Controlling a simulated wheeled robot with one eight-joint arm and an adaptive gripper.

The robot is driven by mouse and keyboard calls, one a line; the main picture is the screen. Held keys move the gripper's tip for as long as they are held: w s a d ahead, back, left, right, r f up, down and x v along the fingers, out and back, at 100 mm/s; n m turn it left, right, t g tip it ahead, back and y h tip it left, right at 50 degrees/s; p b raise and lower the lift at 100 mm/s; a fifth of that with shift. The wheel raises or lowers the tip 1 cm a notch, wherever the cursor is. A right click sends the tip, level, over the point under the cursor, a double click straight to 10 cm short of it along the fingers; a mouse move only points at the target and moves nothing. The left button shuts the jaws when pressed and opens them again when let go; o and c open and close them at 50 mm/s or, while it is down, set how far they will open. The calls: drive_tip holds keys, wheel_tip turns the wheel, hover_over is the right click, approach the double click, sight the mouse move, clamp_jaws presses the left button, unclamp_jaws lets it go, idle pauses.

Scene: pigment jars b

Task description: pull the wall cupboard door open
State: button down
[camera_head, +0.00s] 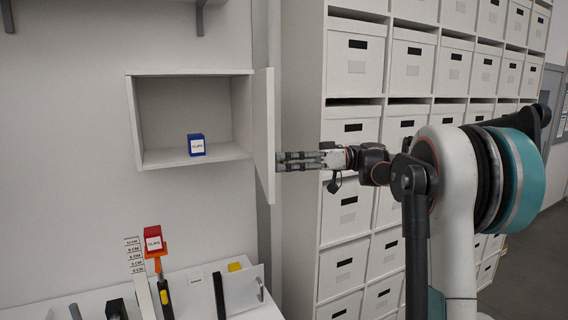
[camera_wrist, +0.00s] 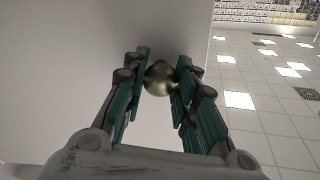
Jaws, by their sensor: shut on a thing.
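The wall cupboard (camera_head: 190,78) hangs on the wall with its front open. Its white door (camera_head: 264,130) stands swung out at the right side, roughly square to the cupboard's front. My gripper (camera_head: 283,161) is at the door's outer face, reaching in from the right. In the wrist view, the two fingers of my gripper (camera_wrist: 163,68) are closed on a round metallic knob (camera_wrist: 160,80) on the pale door panel (camera_wrist: 100,60). The knob is hidden in the head view. A blue box with a white label (camera_head: 196,145) stands inside the cupboard.
A white shelving wall of labelled boxes (camera_head: 350,120) stands at the right, behind my arm. A shelf bracket (camera_head: 199,20) is above.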

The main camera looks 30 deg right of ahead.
drive_tip(key=shift+r, duration=0.1)
drive_tip(key=c, duration=1.3)
unclamp_jaws()
drive_tip(key=shift+a, duration=0.1)
drive_tip(key=v, duration=0.7)
drive_tip(key=shift+d, duration=0.25)
